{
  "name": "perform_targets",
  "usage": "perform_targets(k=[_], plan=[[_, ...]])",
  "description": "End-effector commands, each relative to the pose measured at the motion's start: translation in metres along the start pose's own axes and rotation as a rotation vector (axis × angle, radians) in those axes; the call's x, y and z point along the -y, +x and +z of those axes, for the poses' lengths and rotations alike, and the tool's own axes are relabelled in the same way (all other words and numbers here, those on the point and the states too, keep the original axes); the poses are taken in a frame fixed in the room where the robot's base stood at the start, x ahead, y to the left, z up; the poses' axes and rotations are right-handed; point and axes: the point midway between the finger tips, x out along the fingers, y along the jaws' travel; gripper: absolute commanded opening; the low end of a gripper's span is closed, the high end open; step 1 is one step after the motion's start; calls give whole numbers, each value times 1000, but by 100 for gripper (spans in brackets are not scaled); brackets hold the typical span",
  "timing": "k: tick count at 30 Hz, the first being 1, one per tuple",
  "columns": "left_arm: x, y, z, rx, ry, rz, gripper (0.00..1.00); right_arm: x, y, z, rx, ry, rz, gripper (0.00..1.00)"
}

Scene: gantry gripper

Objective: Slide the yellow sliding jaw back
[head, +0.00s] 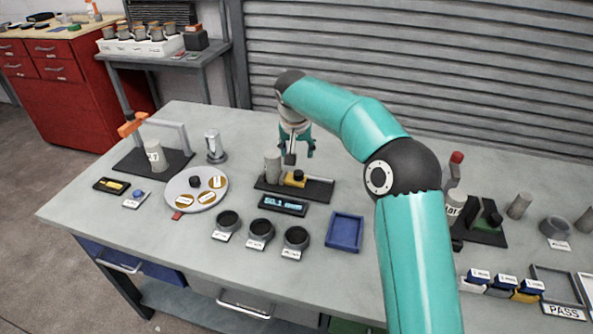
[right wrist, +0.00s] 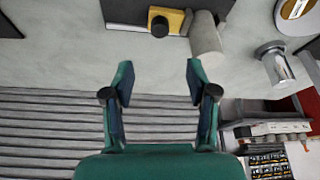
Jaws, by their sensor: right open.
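The yellow sliding jaw (head: 295,179) sits on a dark base plate (head: 318,189) in the middle of the bench, with a black knob on top. A grey cylinder (head: 272,166) stands just left of it. In the right wrist view the yellow jaw (right wrist: 176,20) and its black knob (right wrist: 159,27) are at the top, beside the cylinder (right wrist: 206,38). My right gripper (right wrist: 158,72) is open and empty, its fingers apart from the jaw and cylinder. In the head view the right gripper (head: 291,158) is behind and above the jaw. My left gripper is not in view.
A digital display (head: 283,205) lies in front of the base plate. Several dark round cups (head: 261,230) and a blue tray (head: 344,232) stand nearer the front edge. A round tray (head: 181,201) is at left; a fixture with a red-knobbed lever (head: 456,157) is at right.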

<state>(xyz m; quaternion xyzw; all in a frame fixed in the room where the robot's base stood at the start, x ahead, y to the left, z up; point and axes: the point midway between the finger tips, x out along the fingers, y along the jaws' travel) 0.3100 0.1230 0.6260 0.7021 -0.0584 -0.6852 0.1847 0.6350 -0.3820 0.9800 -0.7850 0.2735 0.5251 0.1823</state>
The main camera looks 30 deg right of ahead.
Motion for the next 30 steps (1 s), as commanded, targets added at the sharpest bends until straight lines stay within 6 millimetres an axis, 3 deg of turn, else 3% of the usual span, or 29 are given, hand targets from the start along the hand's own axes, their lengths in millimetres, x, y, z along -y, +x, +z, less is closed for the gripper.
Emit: perform_targets(k=[9, 15, 21, 30], plan=[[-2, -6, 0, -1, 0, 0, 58, 1, 71, 1, 4, -1, 1, 58], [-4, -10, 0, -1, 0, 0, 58, 1, 105, 0, 2, -1, 0, 58], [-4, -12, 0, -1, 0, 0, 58, 2, 122, 0, 0, -3, -1, 58], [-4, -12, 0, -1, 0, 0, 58, 2, 126, 0, -1, -3, -2, 58]])
